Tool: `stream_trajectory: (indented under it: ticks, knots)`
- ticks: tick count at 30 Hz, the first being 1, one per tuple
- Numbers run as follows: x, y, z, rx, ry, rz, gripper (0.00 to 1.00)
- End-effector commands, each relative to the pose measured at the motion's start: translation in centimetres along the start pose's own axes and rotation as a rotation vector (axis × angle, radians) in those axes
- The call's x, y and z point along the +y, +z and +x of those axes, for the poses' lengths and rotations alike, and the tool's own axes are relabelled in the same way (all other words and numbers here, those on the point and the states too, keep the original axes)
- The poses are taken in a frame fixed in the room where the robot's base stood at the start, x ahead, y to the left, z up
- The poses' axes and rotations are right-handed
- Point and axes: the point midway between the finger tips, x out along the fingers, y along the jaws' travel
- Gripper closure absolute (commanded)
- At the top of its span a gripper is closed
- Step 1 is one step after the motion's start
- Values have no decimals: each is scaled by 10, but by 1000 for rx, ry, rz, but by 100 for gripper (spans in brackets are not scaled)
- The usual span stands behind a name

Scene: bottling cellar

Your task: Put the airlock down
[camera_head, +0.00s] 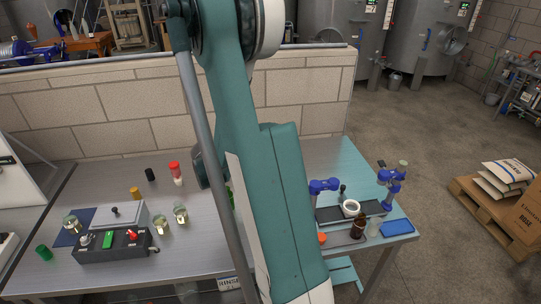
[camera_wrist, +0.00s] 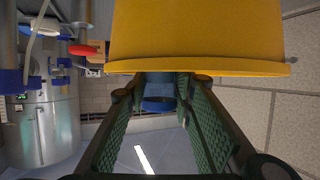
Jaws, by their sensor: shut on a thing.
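In the wrist view my gripper (camera_wrist: 160,125) has its two green-padded fingers on either side of a gap. A large yellow body with a flared rim (camera_wrist: 200,67) fills the top of that view at the fingertips; I take it for the airlock, held there. Its upper part is cut off by the frame. A blue round thing (camera_wrist: 158,104) shows in the gap; I cannot tell whether it belongs to the airlock. In the head view my arm hides the gripper and the airlock, over the middle of the metal bench (camera_head: 90,185).
On the bench's left stand a control box (camera_head: 88,254), glass jars (camera_head: 163,223), a red-topped piece (camera_head: 175,170), and small black (camera_head: 150,174), yellow (camera_head: 135,193) and green (camera_head: 43,252) cylinders. At right are blue clamps (camera_head: 322,186), a brown bottle (camera_head: 357,227) and a blue tray (camera_head: 397,228). A block wall (camera_head: 110,115) stands behind.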

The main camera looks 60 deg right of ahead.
Motion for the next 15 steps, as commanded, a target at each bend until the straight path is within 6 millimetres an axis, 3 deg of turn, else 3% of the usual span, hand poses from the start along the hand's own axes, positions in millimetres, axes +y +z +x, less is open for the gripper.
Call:
stream_trajectory:
  ticks: [13, 14, 15]
  knots:
    - [0, 6, 2, 0, 0, 0, 88]
    - [0, 6, 2, 0, 0, 0, 74]
    - [0, 5, 2, 0, 0, 0, 68]
